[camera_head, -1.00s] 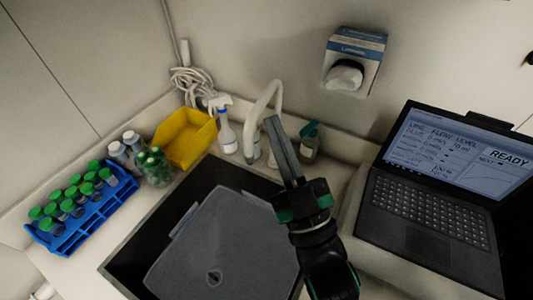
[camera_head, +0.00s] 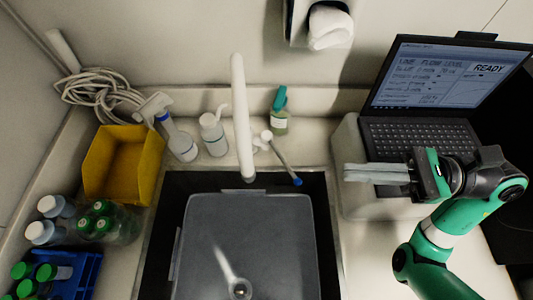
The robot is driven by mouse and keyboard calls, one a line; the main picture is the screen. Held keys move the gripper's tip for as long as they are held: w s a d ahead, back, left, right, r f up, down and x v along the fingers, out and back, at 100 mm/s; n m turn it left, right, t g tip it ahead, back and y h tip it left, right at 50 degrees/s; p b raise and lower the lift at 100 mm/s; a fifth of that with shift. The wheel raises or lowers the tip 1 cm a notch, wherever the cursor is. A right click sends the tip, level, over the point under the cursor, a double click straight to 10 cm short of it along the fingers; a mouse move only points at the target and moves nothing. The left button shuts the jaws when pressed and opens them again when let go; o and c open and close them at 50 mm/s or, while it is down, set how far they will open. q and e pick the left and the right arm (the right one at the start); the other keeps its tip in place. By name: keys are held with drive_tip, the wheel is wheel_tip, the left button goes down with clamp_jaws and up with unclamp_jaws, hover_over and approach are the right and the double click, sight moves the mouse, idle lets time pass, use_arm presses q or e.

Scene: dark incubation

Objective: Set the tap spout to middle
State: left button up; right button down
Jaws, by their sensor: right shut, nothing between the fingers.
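The white tap spout (camera_head: 240,110) rises behind the sink (camera_head: 320,205) and arches forward. Its tip hangs over the sink's back edge, close to the middle of the sink's width. The tap's side lever (camera_head: 280,155) has a blue tip and slants to the right of the spout. My right gripper (camera_head: 348,172) is shut and empty. It is right of the sink, in front of the laptop, with its fingers pointing left and apart from the spout and lever. My left gripper is not in view.
A grey board or basin with a drain hole (camera_head: 250,220) fills much of the sink. A spray bottle (camera_head: 180,142), a white pump bottle (camera_head: 214,136) and a green-capped bottle (camera_head: 279,118) stand behind it. A yellow bin (camera_head: 110,168) is at left; a laptop (camera_head: 425,130) is at right.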

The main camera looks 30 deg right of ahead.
sight(245, 133)
use_arm(q)
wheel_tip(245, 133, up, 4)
drive_tip(key=p, duration=0.4)
use_arm(e)
drive_tip(key=x, duration=1.3)
drive_tip(key=shift+w+a, duration=0.2)
drive_tip(key=shift+w, duration=0.1)
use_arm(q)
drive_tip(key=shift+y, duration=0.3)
use_arm(e)
drive_tip(key=shift+r, duration=0.1)
